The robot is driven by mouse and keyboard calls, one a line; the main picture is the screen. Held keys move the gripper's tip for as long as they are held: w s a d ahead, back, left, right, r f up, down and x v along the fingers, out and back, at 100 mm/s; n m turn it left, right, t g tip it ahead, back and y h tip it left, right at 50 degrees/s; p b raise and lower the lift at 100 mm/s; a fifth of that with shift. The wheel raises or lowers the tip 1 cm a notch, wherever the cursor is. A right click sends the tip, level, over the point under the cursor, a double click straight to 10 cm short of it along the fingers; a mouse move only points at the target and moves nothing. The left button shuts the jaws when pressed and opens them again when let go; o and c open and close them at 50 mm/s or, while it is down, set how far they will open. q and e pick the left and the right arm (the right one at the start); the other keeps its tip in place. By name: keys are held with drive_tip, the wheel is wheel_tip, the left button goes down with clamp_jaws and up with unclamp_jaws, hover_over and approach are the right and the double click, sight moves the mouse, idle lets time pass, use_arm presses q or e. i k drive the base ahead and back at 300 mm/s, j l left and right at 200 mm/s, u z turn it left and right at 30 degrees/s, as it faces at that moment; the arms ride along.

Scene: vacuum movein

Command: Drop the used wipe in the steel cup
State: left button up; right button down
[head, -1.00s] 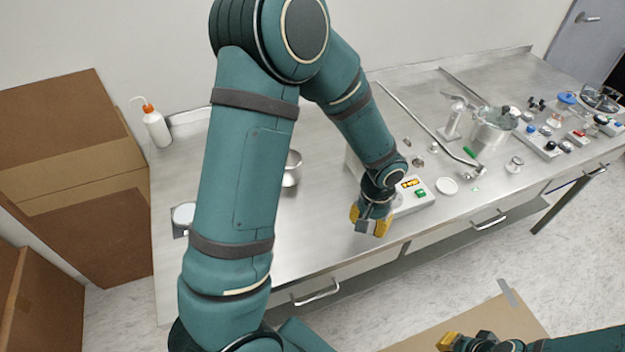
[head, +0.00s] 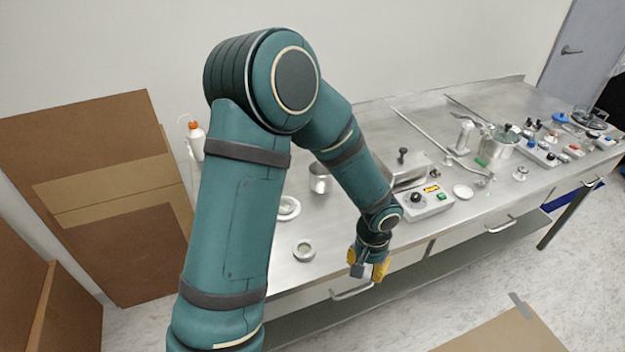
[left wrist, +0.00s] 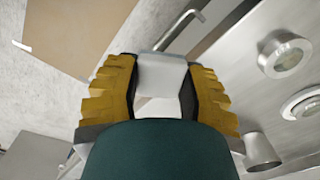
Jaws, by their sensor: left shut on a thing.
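My left gripper (head: 369,272) is over the front edge of the steel bench, pointing down. In the left wrist view its yellow fingers are shut on a pale, whitish piece (left wrist: 163,72), which looks like the used wipe. Only a small grey-white part of it (head: 357,270) shows in the head view. The steel cup (head: 320,178) stands upright on the bench, behind and left of the gripper, partly beside my arm. My right gripper is not in view.
A small round steel dish (head: 304,250) and a white-rimmed dish (head: 288,208) sit left of the gripper. A control box (head: 425,202) stands to its right. A wash bottle (head: 196,140) is at the back left. Cardboard boxes (head: 105,205) stand left of the bench.

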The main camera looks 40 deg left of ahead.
sight(322, 185)
drive_tip(key=k+u, duration=0.1)
drive_tip(key=u, duration=1.05)
drive_tip(key=i+l+u, duration=0.15)
drive_tip(key=l, duration=0.25)
drive_tip(key=l+u, duration=0.15)
drive_tip(key=l, duration=0.25)
